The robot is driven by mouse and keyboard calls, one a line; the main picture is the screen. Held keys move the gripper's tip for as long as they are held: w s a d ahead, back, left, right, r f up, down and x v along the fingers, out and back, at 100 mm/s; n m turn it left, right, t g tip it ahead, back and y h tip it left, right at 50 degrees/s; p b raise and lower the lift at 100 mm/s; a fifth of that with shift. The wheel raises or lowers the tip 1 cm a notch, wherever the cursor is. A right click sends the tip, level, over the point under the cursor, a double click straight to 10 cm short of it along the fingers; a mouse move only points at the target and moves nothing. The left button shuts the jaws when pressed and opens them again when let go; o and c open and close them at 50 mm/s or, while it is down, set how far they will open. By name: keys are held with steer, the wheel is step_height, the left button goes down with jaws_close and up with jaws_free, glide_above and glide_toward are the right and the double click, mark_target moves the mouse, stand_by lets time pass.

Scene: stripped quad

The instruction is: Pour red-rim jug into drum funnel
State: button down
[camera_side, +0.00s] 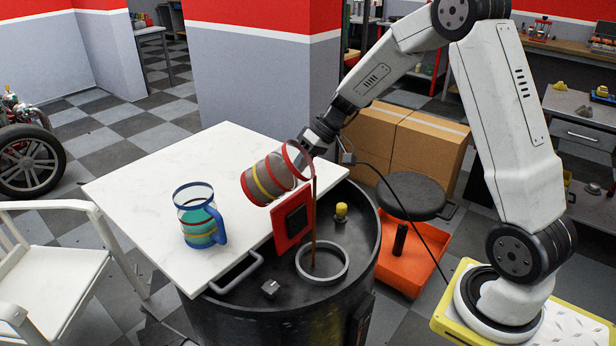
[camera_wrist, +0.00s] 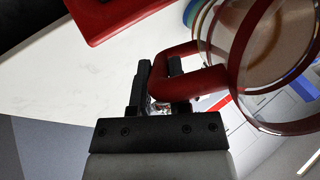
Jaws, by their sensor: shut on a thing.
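The red-rim jug (camera_side: 266,179) is clear with a yellow band and brown liquid inside. It is tipped far over above the drum (camera_side: 350,294), its mouth toward the right. A thin brown stream (camera_side: 314,215) falls from its rim into the pale ring of the drum funnel (camera_side: 347,267) on the dark drum top. My gripper (camera_side: 312,140) is shut on the jug's red handle. In the wrist view my gripper (camera_wrist: 160,88) closes on the handle (camera_wrist: 184,80), with the red rim (camera_wrist: 236,78) at upper right. The liquid level inside the funnel is hidden.
A blue-rim jug (camera_side: 200,222) with teal liquid stands upright on the white board (camera_side: 140,192). A yellow-topped fitting (camera_side: 341,210) and a metal handle (camera_side: 236,274) are on the drum top.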

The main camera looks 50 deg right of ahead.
steer(key=shift+w+f, duration=0.1)
steer(key=shift+f, duration=0.4)
stand_by(0.6)
steer(key=shift+w+a+f+t+y+b, duration=0.15)
steer(key=shift+f+t+y, duration=0.2)
steer(key=shift+t+y, duration=0.3)
steer(key=shift+w+f+t+y+b, duration=0.15)
steer(key=shift+f+t+y, duration=0.15)
steer(key=shift+t+y, duration=0.3)
stand_by(3.8)
steer(key=shift+s, duration=0.1)
steer(key=shift+s+r+g+h, duration=0.15)
steer(key=shift+r+g+h, duration=0.5)
steer(key=shift+g+h, duration=0.25)
steer(key=shift+s+d+r+g+h, duration=0.2)
steer(key=shift+r+g+h, duration=0.2)
steer(key=shift+r, duration=0.4)
